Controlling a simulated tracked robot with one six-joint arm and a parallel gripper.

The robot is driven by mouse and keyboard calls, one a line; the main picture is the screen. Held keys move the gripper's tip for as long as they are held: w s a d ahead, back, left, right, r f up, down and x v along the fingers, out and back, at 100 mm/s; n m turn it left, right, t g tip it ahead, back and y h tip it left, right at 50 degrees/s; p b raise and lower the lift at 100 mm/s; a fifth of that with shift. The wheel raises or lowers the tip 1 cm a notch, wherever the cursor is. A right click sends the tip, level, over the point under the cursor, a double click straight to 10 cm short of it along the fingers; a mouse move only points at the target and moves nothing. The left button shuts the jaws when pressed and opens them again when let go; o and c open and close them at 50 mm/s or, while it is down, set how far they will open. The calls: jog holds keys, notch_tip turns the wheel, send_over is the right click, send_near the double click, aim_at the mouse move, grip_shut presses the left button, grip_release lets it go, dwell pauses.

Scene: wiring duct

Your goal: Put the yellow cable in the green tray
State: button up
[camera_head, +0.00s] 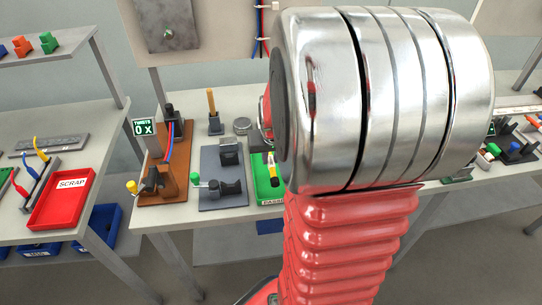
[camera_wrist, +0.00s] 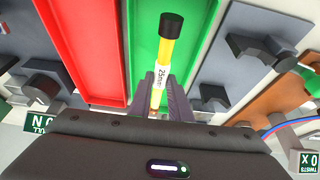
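The yellow cable (camera_wrist: 160,75) is a short straight piece with a black end and a white printed label. In the wrist view it stands out from between the two fingers of my gripper (camera_wrist: 162,88), which look closed on its sides. The green tray (camera_wrist: 144,30) lies behind the cable in that view. In the head view the cable (camera_head: 272,170) shows over the green tray (camera_head: 263,190), just left of my arm. Whether it touches the tray floor cannot be told. My arm hides the tray's right part and most of my gripper there.
A red tray (camera_wrist: 88,50) lies beside the green one in the wrist view. A grey plate with a clamp (camera_head: 222,190) and a brown board with a twist counter (camera_head: 160,180) stand left of the green tray. A red scrap tray (camera_head: 68,195) is on the left table.

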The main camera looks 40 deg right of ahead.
jog(key=o, duration=0.5)
jog(key=v, duration=1.3)
jog(key=shift+s+r, duration=0.1)
jog(key=shift+r, duration=0.25)
jog(key=shift+a, duration=0.1)
dwell(0.5)
jog(key=s+a+n+y, duration=0.1)
jog(key=s+a+n, duration=0.1)
jog(key=a, duration=0.6)
jog(key=s+a+r+n+t, duration=0.1)
jog(key=s+a+n, duration=0.1)
jog(key=a, duration=0.6)
jog(key=s+a+r+n+y, duration=0.1)
jog(key=a+n, duration=0.1)
jog(key=a, duration=0.6)
jog(key=shift+s+a+n+t+y, duration=0.15)
jog(key=shift+s+n+t+y, duration=0.15)
jog(key=shift+s+n+t, duration=0.1)
